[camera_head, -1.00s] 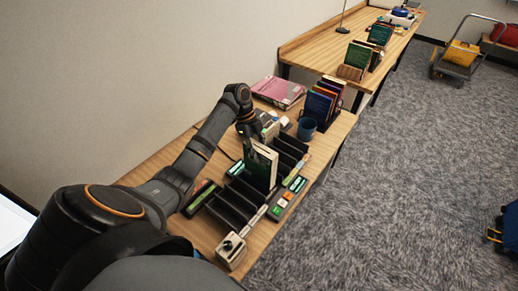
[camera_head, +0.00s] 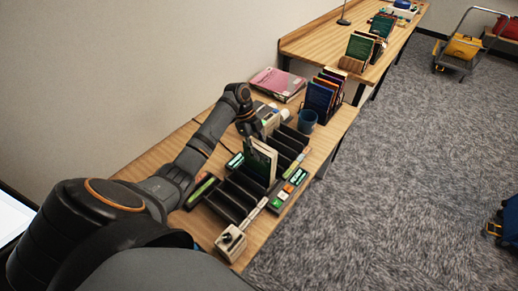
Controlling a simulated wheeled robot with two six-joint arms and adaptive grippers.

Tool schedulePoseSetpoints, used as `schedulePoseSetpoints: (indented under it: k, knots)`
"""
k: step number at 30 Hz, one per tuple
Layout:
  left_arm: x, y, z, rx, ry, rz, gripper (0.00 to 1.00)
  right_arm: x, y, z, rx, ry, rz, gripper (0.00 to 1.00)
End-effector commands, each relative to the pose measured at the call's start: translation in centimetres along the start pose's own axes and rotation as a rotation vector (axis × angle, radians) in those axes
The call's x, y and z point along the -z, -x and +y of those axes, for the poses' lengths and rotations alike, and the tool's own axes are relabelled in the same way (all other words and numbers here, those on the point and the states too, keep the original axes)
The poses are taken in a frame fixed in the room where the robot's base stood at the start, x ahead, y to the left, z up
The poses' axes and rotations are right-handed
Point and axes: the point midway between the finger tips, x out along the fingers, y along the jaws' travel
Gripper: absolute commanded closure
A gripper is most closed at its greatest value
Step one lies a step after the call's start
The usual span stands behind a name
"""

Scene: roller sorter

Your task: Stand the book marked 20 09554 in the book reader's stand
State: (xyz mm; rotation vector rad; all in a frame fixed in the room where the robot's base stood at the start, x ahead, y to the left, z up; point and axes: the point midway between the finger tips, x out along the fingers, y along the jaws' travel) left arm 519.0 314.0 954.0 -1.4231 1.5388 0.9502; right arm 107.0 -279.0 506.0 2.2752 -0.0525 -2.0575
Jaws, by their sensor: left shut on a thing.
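A dark green book (camera_head: 262,160) with pale pages stands upright among the black slotted dividers (camera_head: 232,198) on the near table. Its marking is too small to read. My left gripper (camera_head: 254,134) is at the book's far upper edge, shut on it; the fingertips are partly hidden. The book's lower edge is down between the dividers; I cannot tell whether it rests on the bottom. I cannot tell which part is the reader's stand. My right gripper is not in view.
A panel with lit buttons (camera_head: 287,192) lies right of the dividers and a small beige device (camera_head: 231,243) at their near end. A blue mug (camera_head: 308,121), a rack of books (camera_head: 322,98) and a pink book (camera_head: 277,84) are beyond.

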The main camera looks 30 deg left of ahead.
Motion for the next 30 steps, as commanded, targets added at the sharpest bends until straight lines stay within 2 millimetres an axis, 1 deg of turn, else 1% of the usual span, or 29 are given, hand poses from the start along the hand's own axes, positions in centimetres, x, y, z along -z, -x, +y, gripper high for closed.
schedulePoseSetpoints:
  k: [5,6,11,19,21,23,30]
  knots:
    - [-0.1,-0.3,0.0,0.001,-0.001,0.0,1.0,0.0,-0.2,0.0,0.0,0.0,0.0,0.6]
    - [-0.1,-0.3,0.0,0.001,-0.001,0.0,0.61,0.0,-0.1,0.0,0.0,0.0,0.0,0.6]
    - [-0.1,-0.3,0.0,0.001,-0.001,0.0,0.39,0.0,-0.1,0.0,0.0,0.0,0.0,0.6]
    - [-0.1,-0.3,0.0,-0.001,0.001,0.0,0.38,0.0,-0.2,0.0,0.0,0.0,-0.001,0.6]
    - [-0.2,0.0,0.0,0.0,0.001,-0.001,0.38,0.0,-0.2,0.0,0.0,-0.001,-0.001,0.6]
    - [-0.2,0.8,-0.1,0.002,0.0,-0.002,0.38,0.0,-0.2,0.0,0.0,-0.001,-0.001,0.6]
    - [-0.2,5.4,-0.1,0.002,0.0,-0.002,0.38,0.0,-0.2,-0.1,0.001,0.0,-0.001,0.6]
